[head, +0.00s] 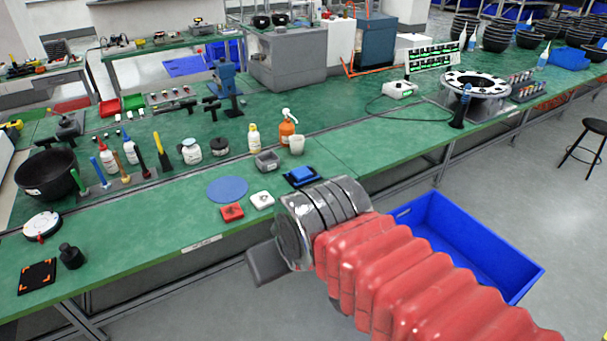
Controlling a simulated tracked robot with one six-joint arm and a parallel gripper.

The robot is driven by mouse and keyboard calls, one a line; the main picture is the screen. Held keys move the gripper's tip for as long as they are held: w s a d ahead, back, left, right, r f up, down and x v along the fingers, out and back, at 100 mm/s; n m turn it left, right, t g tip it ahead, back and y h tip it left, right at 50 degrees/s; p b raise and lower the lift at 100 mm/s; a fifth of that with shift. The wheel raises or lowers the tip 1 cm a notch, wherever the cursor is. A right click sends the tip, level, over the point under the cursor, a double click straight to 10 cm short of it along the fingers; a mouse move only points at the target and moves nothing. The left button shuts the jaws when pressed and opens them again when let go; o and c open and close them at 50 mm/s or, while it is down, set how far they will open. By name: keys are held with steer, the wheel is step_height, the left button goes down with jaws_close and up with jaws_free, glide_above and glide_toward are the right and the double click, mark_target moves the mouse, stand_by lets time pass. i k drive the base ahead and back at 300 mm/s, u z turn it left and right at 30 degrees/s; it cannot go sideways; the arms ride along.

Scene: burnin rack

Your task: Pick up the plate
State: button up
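Two flat things could be the plate, and I cannot tell which is meant. A thin round blue disc (227,189) lies flat on the green bench. A black square plate (37,277) with orange corner marks lies near the bench's front left edge. My gripper (267,262) shows only as a dark grey part below the metal wrist. It is just off the bench's front edge, in front of and to the right of the blue disc, apart from both. Its fingertips are mostly hidden by the wrist, so its opening does not show.
A red block (232,212) and a white block (262,200) lie by the disc. A black bowl (47,174) is at left.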

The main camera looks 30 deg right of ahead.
mark_target(302, 173)
steer(key=u, duration=0.05)
steer(key=i, duration=1)
steer(key=z, duration=0.05)
